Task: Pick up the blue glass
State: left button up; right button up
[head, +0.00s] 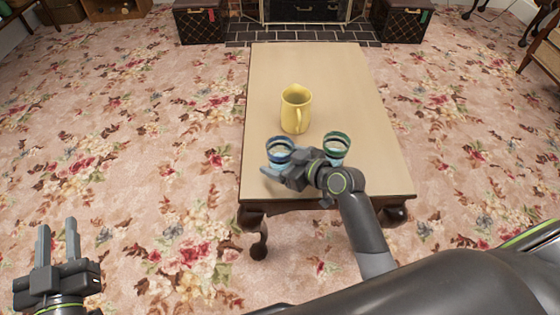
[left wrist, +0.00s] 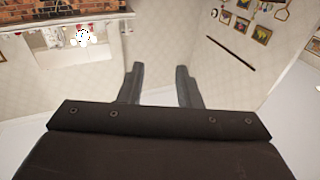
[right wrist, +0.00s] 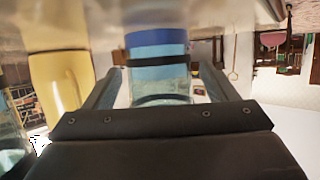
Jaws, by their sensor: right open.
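The blue glass (head: 279,145) stands near the front left of the wooden table (head: 345,80). My right gripper (head: 270,172) is at the glass, its fingers open on either side of it. In the right wrist view the glass (right wrist: 160,72) shows between the two spread fingers, with blue bands and a clear rim part; whether a finger touches it I cannot tell. My left gripper (head: 57,243) is open and empty, over the carpet left of the table. Its spread fingers also show in the left wrist view (left wrist: 160,85).
A green-rimmed glass (head: 337,146) stands right of the blue one, close to my right wrist. A yellow pitcher (head: 294,112) stands behind both glasses. The far part of the table is clear. Floral carpet (head: 130,140) surrounds the table, with a fireplace beyond.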

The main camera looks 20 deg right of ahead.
jog(key=shift+w+a+f, duration=0.1)
jog(key=shift+w+a, duration=0.05)
jog(key=shift+w, duration=0.15)
jog(key=c, duration=1.2)
